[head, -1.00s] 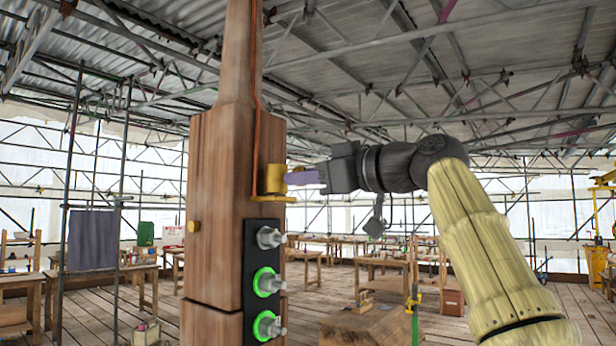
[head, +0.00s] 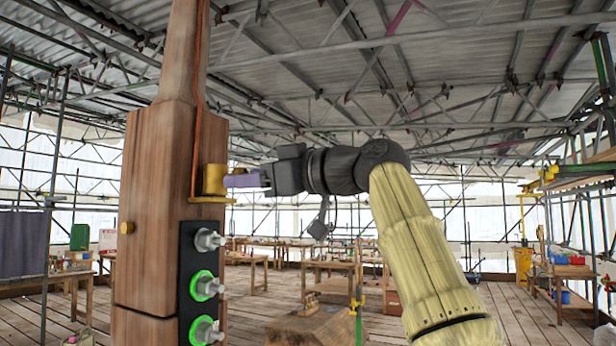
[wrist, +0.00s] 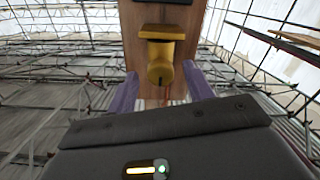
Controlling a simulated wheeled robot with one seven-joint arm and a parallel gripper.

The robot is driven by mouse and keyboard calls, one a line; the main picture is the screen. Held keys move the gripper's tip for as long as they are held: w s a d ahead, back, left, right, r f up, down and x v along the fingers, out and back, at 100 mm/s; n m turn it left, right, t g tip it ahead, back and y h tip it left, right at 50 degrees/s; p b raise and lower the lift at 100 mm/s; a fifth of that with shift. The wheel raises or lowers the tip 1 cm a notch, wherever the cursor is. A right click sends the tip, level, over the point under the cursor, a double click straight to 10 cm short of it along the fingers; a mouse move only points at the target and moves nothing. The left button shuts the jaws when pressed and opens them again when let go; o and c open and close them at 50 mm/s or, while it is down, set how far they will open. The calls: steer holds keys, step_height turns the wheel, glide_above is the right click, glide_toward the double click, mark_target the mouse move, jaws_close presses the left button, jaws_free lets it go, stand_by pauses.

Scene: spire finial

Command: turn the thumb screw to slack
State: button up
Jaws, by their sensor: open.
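A brass-yellow fitting (head: 214,180) with a rounded body on a flat bracket sits on the right side of the wooden post (head: 165,230); I take it to be the thumb screw. In the wrist view its round end (wrist: 160,70) faces the camera. My gripper (head: 230,180) is open, its purple fingers level with the fitting and right up against or just beside it. In the wrist view one finger of my gripper (wrist: 160,85) stands on each side of the fitting, with gaps visible. I cannot tell whether the tips touch it.
Below the fitting, a black panel (head: 187,265) carries several grey knobs, two ringed in green light. A copper strip (head: 199,100) runs up the post. Workbenches (head: 330,275) stand well behind.

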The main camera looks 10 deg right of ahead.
steer(key=b+v, duration=0.2)
steer(key=v, duration=1.4)
steer(key=shift+s, duration=0.15)
steer(key=shift+d, duration=0.15)
steer(key=w+a+f+m+h, duration=0.2)
steer(key=w+f+m, duration=0.25)
steer(key=w, duration=0.45)
steer(key=w+a+f+m+g+h+p, duration=0.1)
steer(key=w+f+m+h, duration=0.3)
steer(key=f, duration=0.9)
steer(key=w+a+f+m+g+h, duration=0.1)
steer(key=w+f+m+h, duration=0.35)
steer(key=f, duration=0.85)
steer(key=s+d+f+g+h+p, duration=0.1)
steer(key=s+f+g, duration=0.15)
steer(key=f, duration=0.75)
steer(key=s+d+f+g+h, duration=0.1)
steer(key=s+f, duration=0.3)
steer(key=f, duration=0.7)
steer(key=s+d+f+g+h, duration=0.1)
steer(key=s+d+f+g, duration=0.1)
steer(key=s+f, duration=1.3)
steer(key=s+g, duration=0.1)
steer(key=s, duration=0.1)
steer(key=shift+s+m+h+p, duration=0.3)
steer(key=shift+s+h+p, duration=0.05)
steer(key=shift+p, duration=0.05)
